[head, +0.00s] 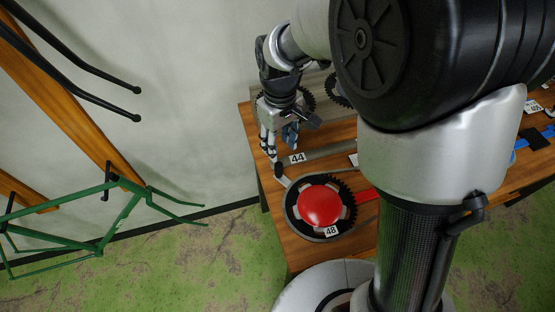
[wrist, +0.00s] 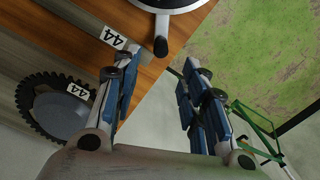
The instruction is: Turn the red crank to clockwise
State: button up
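The red crank (head: 320,206) has a round red hub over a dark toothed ring, with a tag 48 on its front rim. A grey arm runs from it to the upper left and ends in a black handle (head: 279,170). In the wrist view the black handle (wrist: 161,46) shows at the top centre, below the crank's pale rim. My gripper (head: 279,150) is just beyond the handle in the head view. In the wrist view my gripper (wrist: 157,62) has its blue-padded fingers wide apart. The handle appears between the fingertip lines; I cannot tell whether anything touches.
A wooden table (head: 302,247) carries the crank. A grey rail tagged 44 (head: 297,158) lies behind it, and a dark gear (wrist: 55,108) sits beside the rail. A green bicycle frame (head: 120,215) hangs at the left. My arm covers the table's middle.

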aim_at(279, 164)
notch_tip(279, 164, down, 12)
jog(key=b, duration=0.2)
jog(key=shift+a+b, duration=0.1)
jog(key=shift+b, duration=0.25)
grip_shut()
dwell(0.5)
